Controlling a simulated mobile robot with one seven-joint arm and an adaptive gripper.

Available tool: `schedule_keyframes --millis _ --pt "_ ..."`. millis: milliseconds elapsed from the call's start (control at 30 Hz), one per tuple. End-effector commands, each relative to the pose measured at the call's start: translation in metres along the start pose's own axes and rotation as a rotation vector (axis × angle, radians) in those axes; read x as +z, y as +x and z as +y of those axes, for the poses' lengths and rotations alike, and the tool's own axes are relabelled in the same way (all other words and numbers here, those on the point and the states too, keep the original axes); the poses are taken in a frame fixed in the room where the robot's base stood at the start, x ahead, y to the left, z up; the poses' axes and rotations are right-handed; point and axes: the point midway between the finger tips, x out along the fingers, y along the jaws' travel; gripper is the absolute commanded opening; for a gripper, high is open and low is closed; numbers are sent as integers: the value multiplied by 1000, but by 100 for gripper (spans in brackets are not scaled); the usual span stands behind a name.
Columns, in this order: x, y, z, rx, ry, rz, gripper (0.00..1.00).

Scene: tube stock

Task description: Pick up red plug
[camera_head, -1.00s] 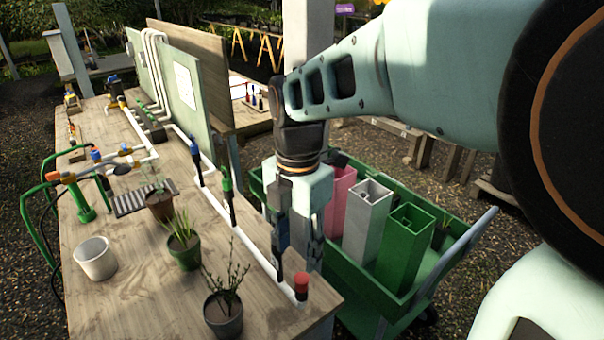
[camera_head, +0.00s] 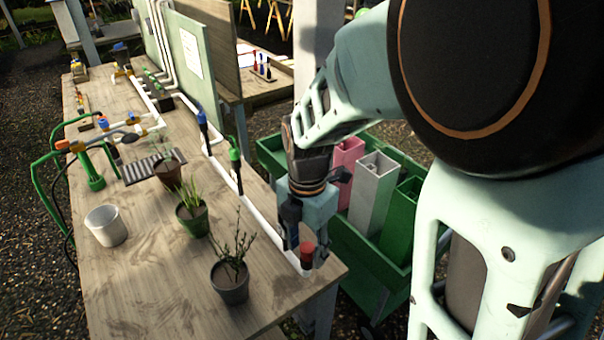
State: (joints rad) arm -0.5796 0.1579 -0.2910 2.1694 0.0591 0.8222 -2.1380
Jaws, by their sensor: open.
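The red plug (camera_head: 307,250) stands upright at the near right corner of the wooden table, at the end of the white pipe (camera_head: 262,229). Its red cap sits on a dark lower part. My gripper (camera_head: 307,246) points down right at the plug, with one dark finger to its left and the other to its right. The jaws are open. Whether either finger touches the plug cannot be told from this view.
A blue-topped fitting (camera_head: 203,130) and a green-topped fitting (camera_head: 235,163) stand along the white pipe. A dark pot with a twiggy plant (camera_head: 230,284) is left of my gripper. The green cart (camera_head: 345,248) with tall square tubes is beyond the table's right edge.

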Motion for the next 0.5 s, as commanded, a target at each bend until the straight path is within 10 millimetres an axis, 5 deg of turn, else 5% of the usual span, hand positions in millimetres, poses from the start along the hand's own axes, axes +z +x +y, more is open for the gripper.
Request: schedule_keyframes --millis 233,500 --pt "0 2 0 2 1 -1 43" --pt "0 2 0 1 1 -1 13"
